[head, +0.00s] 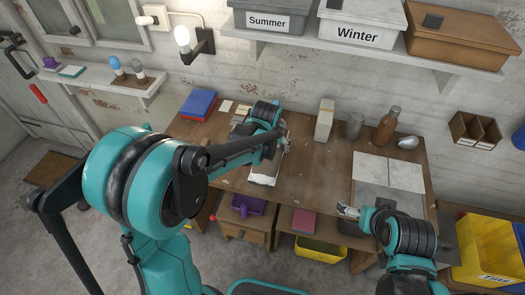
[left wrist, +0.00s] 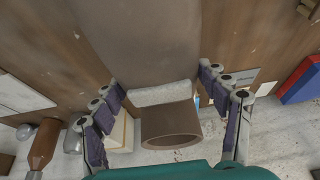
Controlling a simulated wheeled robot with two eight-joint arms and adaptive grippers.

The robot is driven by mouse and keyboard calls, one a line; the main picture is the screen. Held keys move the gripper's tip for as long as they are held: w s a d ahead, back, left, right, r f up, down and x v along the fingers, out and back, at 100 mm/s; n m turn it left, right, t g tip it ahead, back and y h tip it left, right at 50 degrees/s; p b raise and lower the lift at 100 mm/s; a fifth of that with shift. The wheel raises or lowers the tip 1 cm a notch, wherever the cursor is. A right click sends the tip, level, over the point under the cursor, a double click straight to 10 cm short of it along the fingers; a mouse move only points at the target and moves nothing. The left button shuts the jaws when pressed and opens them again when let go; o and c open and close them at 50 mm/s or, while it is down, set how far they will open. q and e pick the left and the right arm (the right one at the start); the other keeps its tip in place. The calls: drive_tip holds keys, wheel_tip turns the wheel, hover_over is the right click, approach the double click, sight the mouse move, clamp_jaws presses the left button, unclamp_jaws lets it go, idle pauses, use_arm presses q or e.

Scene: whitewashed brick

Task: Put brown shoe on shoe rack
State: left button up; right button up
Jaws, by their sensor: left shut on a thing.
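The left gripper (head: 280,143) is over the middle of the wooden workbench. In the left wrist view (left wrist: 165,100) its fingers stand on both sides of a brown thing (left wrist: 172,127) with a pale band and an open rim, which I take to be the brown shoe; a grey-brown surface runs on above it. In the head view a whitish part (head: 263,171) shows below this gripper; the rest is hidden by my arm. The right gripper (head: 347,211) is near the bench's front right; its fingers are too small to read. I cannot make out a shoe rack.
On the workbench (head: 225,150) are blue and red books (head: 198,103), a pale box (head: 324,120), a brown bottle (head: 386,127) and grey-white panels (head: 388,172). A wall shelf with labelled boxes (head: 362,22) hangs above. A yellow bin (head: 490,250) stands at right.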

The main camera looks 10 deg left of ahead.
use_arm(q)
drive_tip(key=w+a+f, duration=0.2)
drive_tip(key=shift+a+f+b, duration=0.1)
drive_tip(key=shift+a+b, duration=0.2)
drive_tip(key=shift+w+a+f, duration=0.2)
drive_tip(key=shift+a+f, duration=0.05)
drive_tip(key=shift+a, duration=0.1)
drive_tip(key=shift+f+b, duration=0.8)
drive_tip(key=shift+f, duration=1.1)
drive_tip(key=shift+f, duration=0.2)
drive_tip(key=o, duration=1.6)
drive_tip(key=shift+c, duration=0.2)
drive_tip(key=shift+r, duration=0.1)
